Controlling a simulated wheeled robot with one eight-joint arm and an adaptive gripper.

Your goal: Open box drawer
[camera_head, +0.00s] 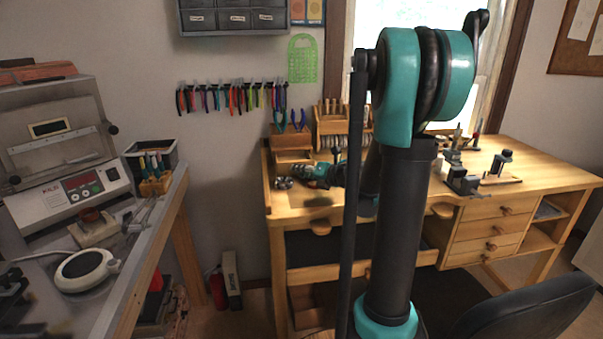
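A small wooden box (291,141) stands at the back left of the wooden workbench. A paler drawer front (293,157) shows low on its near side; I cannot tell how far, if at all, it stands out. My gripper (296,176) is at the end of my teal and black arm, low over the bench just in front of the box. It is small and dark here, so its fingers, their opening and any touch with the drawer cannot be made out.
My arm hides the middle of the workbench (545,178). A wooden tool rack (330,124) stands right of the box. Small vises (462,180) stand farther right. A black chair (530,308) is at the lower right. A grey side table (120,283) with equipment is at left.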

